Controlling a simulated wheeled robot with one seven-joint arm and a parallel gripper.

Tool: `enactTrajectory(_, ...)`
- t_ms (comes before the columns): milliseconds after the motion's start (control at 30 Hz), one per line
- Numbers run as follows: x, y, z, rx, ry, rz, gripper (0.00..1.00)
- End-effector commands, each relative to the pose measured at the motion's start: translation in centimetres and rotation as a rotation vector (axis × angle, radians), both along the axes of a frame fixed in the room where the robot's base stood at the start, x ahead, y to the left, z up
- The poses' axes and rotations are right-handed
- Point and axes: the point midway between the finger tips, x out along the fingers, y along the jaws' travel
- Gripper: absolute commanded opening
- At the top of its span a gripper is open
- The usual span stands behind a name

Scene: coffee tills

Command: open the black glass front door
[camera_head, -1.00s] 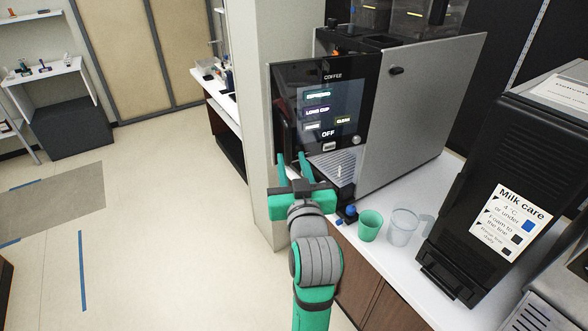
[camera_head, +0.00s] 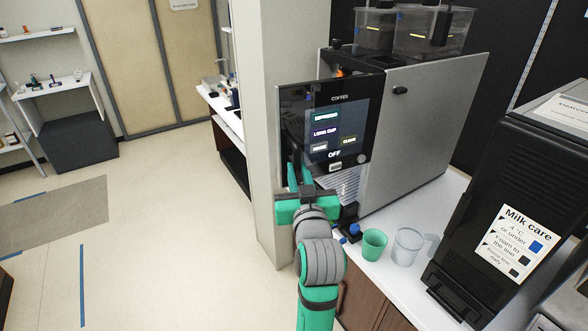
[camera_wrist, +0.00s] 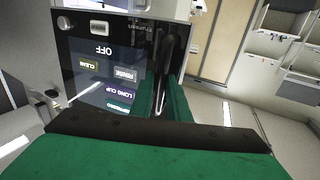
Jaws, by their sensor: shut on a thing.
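The black glass front door (camera_head: 350,98) of the coffee machine carries a lit screen with buttons and the word OFF. It stands ajar, its left edge swung out from the silver-sided machine body (camera_head: 420,120). The door fills the left half of the wrist view (camera_wrist: 90,50). A dark upright handle (camera_wrist: 178,45) runs along the door's edge in the wrist view. My gripper (camera_head: 299,177) is at the door's lower left edge, its green fingers (camera_wrist: 163,98) shut on the handle. The exact contact is partly hidden by the fingers.
A green cup (camera_head: 374,244) and a clear jug (camera_head: 407,246) stand on the white counter right of my gripper. A black unit with a milk care sign (camera_head: 516,243) stands further right. A pale pillar (camera_head: 262,130) is close on the left. The floor (camera_head: 160,240) at left is open.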

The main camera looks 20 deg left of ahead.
Motion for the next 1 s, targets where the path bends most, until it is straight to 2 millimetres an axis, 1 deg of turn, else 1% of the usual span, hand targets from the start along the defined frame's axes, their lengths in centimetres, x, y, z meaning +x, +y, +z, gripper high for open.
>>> enactTrajectory(33, -0.2, -0.7, 0.0, 0.000, -0.001, -0.007, 0.00)
enactTrajectory(300, -1.4, -3.0, 0.0, 0.001, -0.002, -0.010, 0.00)
enactTrajectory(533, -1.4, -3.2, 0.1, 0.001, -0.002, -0.011, 0.00)
enactTrajectory(1000, -2.1, -5.2, 0.1, 0.001, -0.003, -0.015, 0.00)
